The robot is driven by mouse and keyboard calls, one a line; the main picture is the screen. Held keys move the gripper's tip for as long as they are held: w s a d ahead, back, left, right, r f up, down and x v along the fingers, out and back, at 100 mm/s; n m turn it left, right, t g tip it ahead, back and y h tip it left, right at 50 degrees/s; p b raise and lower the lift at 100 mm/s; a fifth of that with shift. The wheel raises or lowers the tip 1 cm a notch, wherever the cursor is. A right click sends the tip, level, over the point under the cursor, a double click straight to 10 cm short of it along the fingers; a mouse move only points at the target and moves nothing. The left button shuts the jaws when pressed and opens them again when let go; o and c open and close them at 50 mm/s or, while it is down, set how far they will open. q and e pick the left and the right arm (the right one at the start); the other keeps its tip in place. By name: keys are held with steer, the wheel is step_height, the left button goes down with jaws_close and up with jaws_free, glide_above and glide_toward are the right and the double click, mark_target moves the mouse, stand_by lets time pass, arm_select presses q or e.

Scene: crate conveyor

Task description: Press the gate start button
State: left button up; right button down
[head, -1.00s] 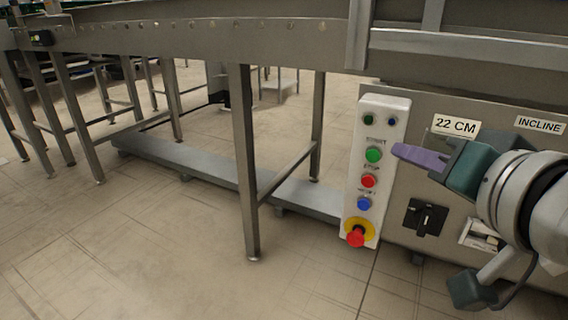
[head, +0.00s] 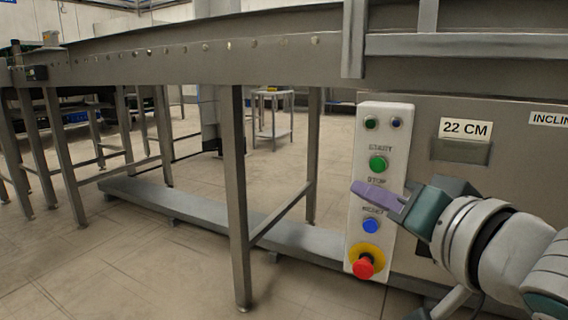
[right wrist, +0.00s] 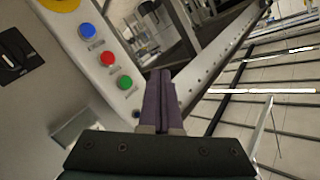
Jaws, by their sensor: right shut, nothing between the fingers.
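The white control box (head: 361,150) hangs at the left end of a grey metal panel. I cannot tell whether the fingers touch the box. My left gripper is out of view.
Below are a blue button (head: 371,225) and a red emergency knob (head: 364,267) on a yellow ring. Two small round fittings sit at the box's top. The conveyor frame (head: 200,65) runs above, with a leg (head: 237,200) to the left. Floor is open in front.

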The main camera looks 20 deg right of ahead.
mark_target(382, 169)
steer(key=shift+w+d+b, duration=0.35)
steer(key=shift+w+d, duration=1.05)
steer(key=shift+d, duration=0.25)
steer(key=shift+w+d+b, duration=0.3)
steer(key=shift+w+d, duration=1.1)
steer(key=shift+d, duration=0.25)
steer(key=shift+w+d, duration=0.1)
steer(key=shift+w+d, duration=0.2)
steer(key=shift+d, duration=0.05)
steer(key=shift+w+d, duration=0.1)
